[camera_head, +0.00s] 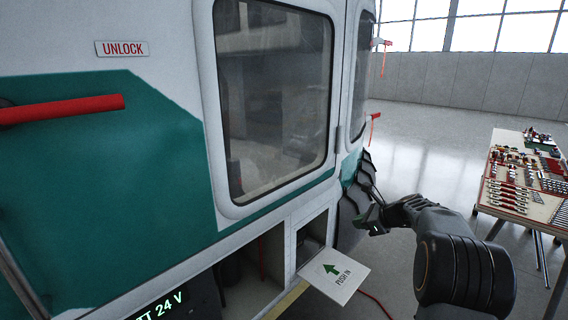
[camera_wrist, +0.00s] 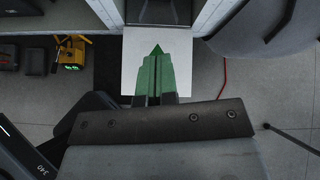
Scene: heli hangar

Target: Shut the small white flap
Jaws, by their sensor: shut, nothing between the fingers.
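The small white flap (camera_head: 334,274) hangs open at the lower part of the vehicle, folded out nearly flat, with a green arrow and "PUSH IN" printed on it. The opening behind it (camera_head: 312,242) is uncovered. In the wrist view the flap (camera_wrist: 131,68) lies beyond and below my fingers, which cover part of it. My gripper (camera_head: 374,224) is shut and empty, to the right of and above the flap in the head view. The wrist view shows its green fingertips (camera_wrist: 157,76) together over the flap; I cannot tell the exact gap.
The white and green vehicle (camera_head: 110,190) fills the left, with a red handle (camera_head: 62,109). A tyre (camera_head: 352,212) stands behind the flap. A tool table (camera_head: 520,205) is at the right. A red cable (camera_wrist: 223,80) and a yellow device (camera_wrist: 72,52) lie on the floor.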

